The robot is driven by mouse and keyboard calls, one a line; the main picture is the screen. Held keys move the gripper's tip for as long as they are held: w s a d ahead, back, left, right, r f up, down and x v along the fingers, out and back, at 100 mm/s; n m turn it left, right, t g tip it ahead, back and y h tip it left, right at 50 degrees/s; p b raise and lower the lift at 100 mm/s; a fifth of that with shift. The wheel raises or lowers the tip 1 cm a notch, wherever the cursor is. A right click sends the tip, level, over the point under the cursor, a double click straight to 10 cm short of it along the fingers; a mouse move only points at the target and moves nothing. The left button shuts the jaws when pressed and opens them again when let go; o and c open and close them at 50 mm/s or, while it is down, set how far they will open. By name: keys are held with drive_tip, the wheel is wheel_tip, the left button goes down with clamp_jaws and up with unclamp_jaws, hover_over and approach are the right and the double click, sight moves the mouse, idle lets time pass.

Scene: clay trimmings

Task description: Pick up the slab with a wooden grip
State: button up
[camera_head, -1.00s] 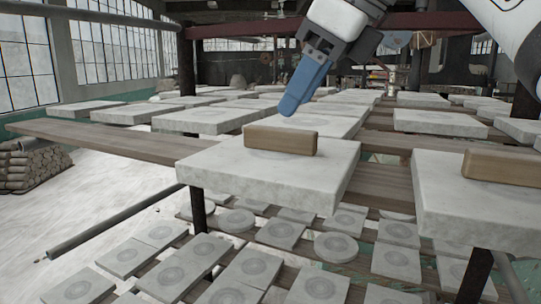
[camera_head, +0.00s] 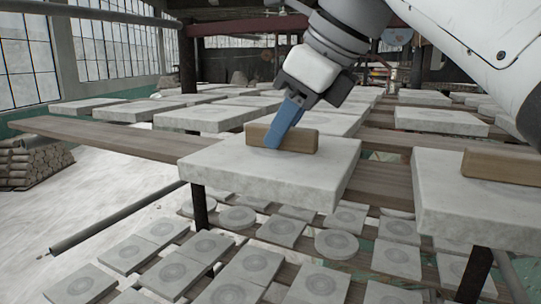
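A thick pale grey slab (camera_head: 250,182) lies flat on the plank rack in the centre of the view. A light brown wooden grip (camera_head: 302,141) stands on its top. My gripper (camera_head: 276,138) reaches down from the upper right. One blue finger crosses the near face of the wooden grip, its tip close to the slab top. The other finger is hidden, so I cannot tell whether the grip is clamped. A second slab (camera_head: 450,212) with a wooden grip (camera_head: 500,166) is at the right edge.
Several plain slabs lie on the rack behind, one of them (camera_head: 208,117) close by on the left. A bare plank (camera_head: 110,138) extends left. Small patterned tiles (camera_head: 205,246) cover a lower shelf. A dark pole (camera_head: 110,220) is at lower left. Gaps separate the slabs.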

clamp_jaws()
drive_tip(key=shift+r, duration=0.1)
